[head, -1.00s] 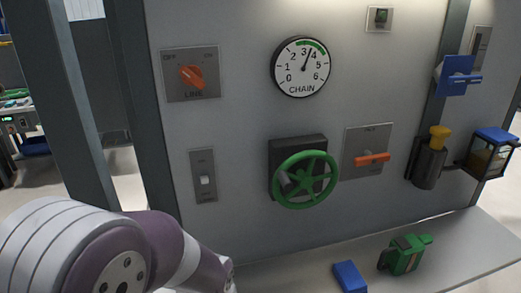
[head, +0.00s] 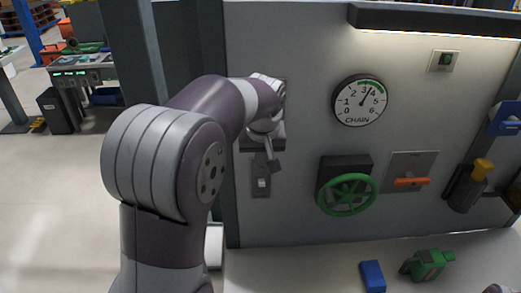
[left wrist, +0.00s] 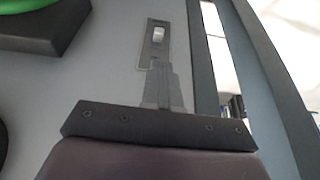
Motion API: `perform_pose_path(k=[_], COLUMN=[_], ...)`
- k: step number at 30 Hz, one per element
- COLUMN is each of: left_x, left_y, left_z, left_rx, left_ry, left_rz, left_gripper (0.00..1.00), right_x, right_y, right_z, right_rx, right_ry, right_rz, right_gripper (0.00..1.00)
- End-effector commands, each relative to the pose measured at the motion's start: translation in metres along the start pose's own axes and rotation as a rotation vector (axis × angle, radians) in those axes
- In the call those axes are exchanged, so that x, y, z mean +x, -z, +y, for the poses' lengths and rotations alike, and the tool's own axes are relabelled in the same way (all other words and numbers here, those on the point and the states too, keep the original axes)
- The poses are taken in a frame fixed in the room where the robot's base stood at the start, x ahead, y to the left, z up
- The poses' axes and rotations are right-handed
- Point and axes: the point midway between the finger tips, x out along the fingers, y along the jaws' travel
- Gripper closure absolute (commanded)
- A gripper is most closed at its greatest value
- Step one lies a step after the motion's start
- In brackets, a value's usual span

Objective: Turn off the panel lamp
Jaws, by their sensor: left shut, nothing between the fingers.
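The switch plate (head: 261,181) is a grey upright rectangle low at the left of the panel. Its small white rocker (left wrist: 158,34) shows clearly in the left wrist view. The panel lamp (head: 430,20) is a dark bar along the panel's top, and its underside glows. My left gripper (head: 272,165) is shut and empty, pointing down in front of the plate's upper part. In the left wrist view, its closed fingertips (left wrist: 159,66) lie just below the plate; I cannot tell whether they touch it. My left arm hides the red-handled LINE switch. My right gripper is out of view.
A green handwheel (head: 347,194), an orange-handled switch (head: 411,182) and a CHAIN gauge (head: 360,101) are right of the switch plate. A blue block (head: 372,276) and a green object (head: 428,264) lie on the ledge below. A dark post stands left of the panel.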

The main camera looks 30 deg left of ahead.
Motion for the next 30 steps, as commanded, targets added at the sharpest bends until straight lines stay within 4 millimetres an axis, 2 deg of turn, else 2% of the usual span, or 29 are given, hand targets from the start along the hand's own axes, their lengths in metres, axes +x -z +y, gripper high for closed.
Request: perform_pose_path(k=[11,14,24,30], left_x=[0.004,0.015,0.078,0.098], left_y=[0.002,0.001,0.002,0.002], left_z=[0.0,-0.001,-0.001,0.0], left_rx=[-0.005,-0.004,-0.004,-0.004], left_ry=[0.002,0.003,0.002,0.001], left_rz=[0.002,-0.002,-0.002,0.002], left_gripper=[1.0,1.0,1.0,1.0], right_x=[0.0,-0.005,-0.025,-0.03], right_y=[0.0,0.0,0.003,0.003], right_z=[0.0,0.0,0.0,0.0], right_rx=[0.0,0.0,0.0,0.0], right_ry=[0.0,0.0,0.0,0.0], right_rz=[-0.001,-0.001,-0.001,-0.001], right_gripper=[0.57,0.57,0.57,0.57])
